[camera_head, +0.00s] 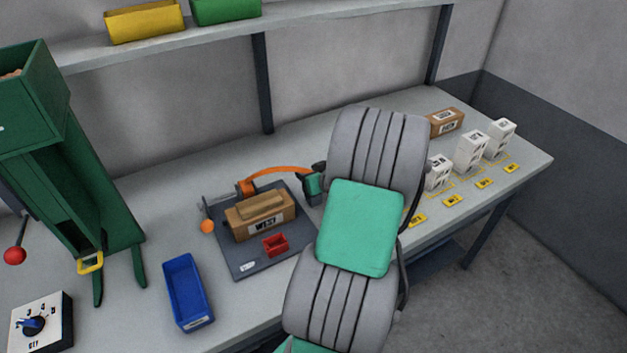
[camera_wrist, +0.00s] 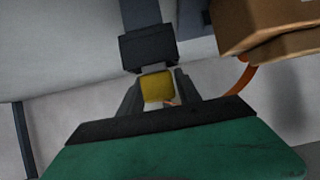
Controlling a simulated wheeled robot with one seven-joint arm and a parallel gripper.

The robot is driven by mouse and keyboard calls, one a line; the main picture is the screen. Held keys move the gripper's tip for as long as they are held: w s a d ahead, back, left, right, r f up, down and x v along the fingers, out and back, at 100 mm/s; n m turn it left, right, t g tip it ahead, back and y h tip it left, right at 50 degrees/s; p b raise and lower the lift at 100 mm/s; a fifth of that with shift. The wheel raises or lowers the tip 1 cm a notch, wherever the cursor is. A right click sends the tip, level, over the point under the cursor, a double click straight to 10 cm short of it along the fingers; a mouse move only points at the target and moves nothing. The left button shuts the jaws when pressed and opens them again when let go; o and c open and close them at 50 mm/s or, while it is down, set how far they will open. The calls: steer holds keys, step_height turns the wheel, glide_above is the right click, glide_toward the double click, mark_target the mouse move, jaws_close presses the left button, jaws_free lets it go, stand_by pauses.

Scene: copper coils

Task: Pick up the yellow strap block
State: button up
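The yellow strap block (camera_wrist: 157,87) shows in the wrist view between the two dark fingers of my gripper (camera_wrist: 158,84). The fingers flank it left and right with little or no gap. I cannot tell whether they press on it. A dark block on a strip (camera_wrist: 148,47) lies just beyond it. In the head view my gripper (camera_head: 314,182) is at the right end of an orange strap (camera_head: 280,171), beside a brown box (camera_head: 262,215) marked WEST. The strap block is hidden there.
The brown box stands on a dark plate (camera_head: 240,267) with a small red tray (camera_head: 275,244). A blue bin (camera_head: 188,291) is in front left. A green machine (camera_head: 85,190) stands at left. White boxes (camera_head: 470,151) and yellow tags (camera_head: 453,201) line the right side.

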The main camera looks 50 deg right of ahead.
jaws_close()
steer(key=shift+r, duration=0.1)
stand_by(0.3)
